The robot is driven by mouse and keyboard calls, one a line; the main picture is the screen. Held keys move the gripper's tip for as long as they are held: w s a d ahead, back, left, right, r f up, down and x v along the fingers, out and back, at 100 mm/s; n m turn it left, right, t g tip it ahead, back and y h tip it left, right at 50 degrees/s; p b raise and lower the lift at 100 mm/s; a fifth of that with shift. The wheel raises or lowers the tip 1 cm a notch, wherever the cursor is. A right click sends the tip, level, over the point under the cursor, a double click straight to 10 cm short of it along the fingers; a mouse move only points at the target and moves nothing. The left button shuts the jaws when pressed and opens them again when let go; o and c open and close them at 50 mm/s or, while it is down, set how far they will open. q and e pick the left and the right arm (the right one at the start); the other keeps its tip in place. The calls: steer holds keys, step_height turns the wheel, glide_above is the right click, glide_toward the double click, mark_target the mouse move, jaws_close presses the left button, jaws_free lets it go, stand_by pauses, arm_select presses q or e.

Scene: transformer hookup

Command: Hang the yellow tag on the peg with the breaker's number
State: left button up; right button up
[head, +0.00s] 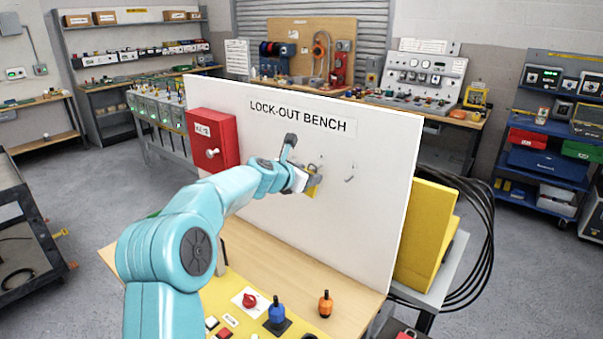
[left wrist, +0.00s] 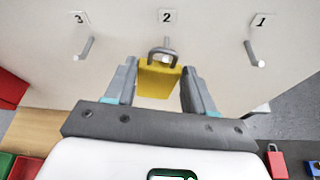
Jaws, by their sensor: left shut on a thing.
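My left gripper (head: 308,181) is raised in front of the white LOCK-OUT BENCH board (head: 385,150). It is shut on the yellow tag (head: 312,190), a thick block with a grey loop on top. In the left wrist view the tag (left wrist: 160,82) sits between the fingers of the left gripper (left wrist: 161,88). Its loop is at the middle peg, below the label 2 (left wrist: 167,16); I cannot tell whether it is around that peg. Peg 3 (left wrist: 86,48) and peg 1 (left wrist: 255,53) are bare at either side. My right gripper is not in view.
A red box (head: 213,140) with a knob is on the board's left; its label is too small to read. Below, the wooden bench (head: 345,305) holds a blue switch (head: 277,313), an orange one (head: 325,303) and a red knob (head: 250,300). A red padlock (left wrist: 276,160) shows at lower right.

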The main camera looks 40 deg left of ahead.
arm_select(q)
steer(key=shift+w+r+p, duration=0.2)
steer(key=shift+w+p, duration=0.15)
steer(key=shift+w, duration=0.15)
steer(key=shift+w+a+f, duration=0.15)
steer(key=shift+w+f, duration=0.45)
steer(key=shift+w, duration=0.05)
steer(key=o, duration=1.2)
steer(key=b+v, duration=0.3)
steer(key=v, duration=1.3)
